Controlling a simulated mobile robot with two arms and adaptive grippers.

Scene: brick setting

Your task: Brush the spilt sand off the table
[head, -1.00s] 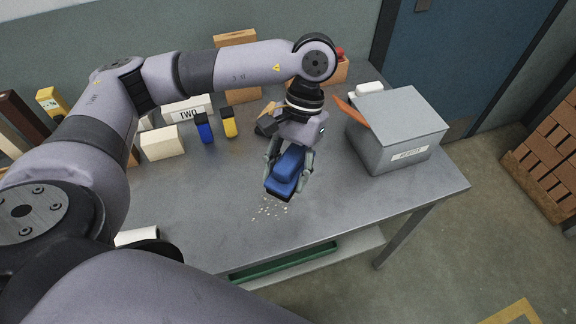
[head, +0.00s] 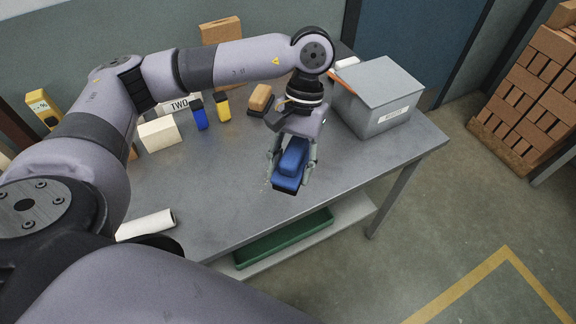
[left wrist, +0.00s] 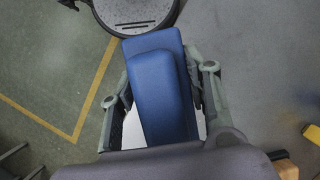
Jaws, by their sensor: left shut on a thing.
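My left gripper (head: 292,160) is shut on a blue brush (head: 289,178), which has a long block body with a raised grip. In the left wrist view the blue brush (left wrist: 160,95) lies between both fingers. In the head view it is over the grey table (head: 225,190), near the front edge. A few pale specks of spilt sand (head: 268,184) show just left of the brush; any others are hidden behind it. Whether the brush touches the table is not clear. My right gripper is not in view.
A grey lidded box (head: 378,98) stands at the table's right end. A brown-topped brush (head: 261,97), blue and yellow bottles (head: 223,107) and a cream block (head: 159,135) stand behind. A white roll (head: 146,225) lies front left. A green tray (head: 285,237) sits on the shelf below.

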